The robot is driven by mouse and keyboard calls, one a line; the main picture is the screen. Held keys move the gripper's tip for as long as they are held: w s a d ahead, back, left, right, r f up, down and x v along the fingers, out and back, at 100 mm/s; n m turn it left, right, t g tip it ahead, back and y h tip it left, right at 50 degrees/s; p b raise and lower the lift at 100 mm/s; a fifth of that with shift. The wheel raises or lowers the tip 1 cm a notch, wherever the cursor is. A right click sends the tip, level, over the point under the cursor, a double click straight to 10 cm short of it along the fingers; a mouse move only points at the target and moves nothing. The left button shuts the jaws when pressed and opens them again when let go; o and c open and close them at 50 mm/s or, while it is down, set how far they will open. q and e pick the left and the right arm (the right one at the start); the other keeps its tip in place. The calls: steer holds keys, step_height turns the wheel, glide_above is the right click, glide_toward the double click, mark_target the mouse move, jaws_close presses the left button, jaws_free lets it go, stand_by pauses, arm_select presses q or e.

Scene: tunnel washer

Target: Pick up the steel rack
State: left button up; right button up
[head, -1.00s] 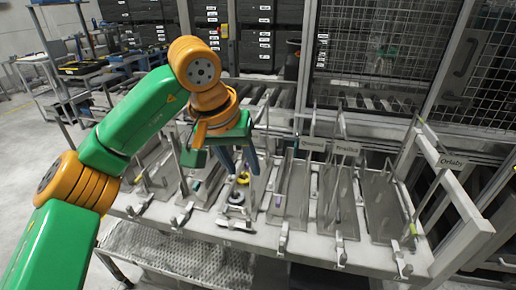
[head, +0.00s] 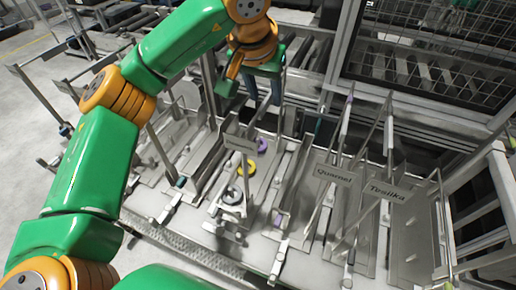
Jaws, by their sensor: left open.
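Several steel racks stand side by side on a long pale table. One steel rack (head: 230,212) near the middle holds a purple ring (head: 262,146), a yellow ring (head: 246,169) and a dark grey ring (head: 232,195). Other steel racks with upright bars stand to its left and right. I cannot tell which rack is the one named. My left gripper (head: 263,96) is above the back part of the table, behind the rings. Its two blue-grey fingers point down, apart, with nothing seen between them. My right gripper is not in view.
Signs reading "Quarnel" (head: 334,175) and "Tosilka" (head: 387,192) stand over the racks at the right. Tall thin bars rise there. A mesh-fronted machine (head: 440,55) with rollers stands behind. Open floor (head: 35,150) lies at the left.

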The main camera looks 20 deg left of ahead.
mark_target(267, 98)
arm_select(q)
steer(key=x, duration=0.3)
steer(key=shift+w+f+p, duration=0.1)
steer(key=shift+f+p, duration=0.05)
steer(key=shift+p, duration=0.15)
steer(key=shift+w+f, duration=0.15)
steer(key=shift+w, duration=0.1)
steer(key=c, duration=0.4)
steer(key=shift+s, duration=0.15)
jaws_close()
steer(key=shift+r, duration=0.25)
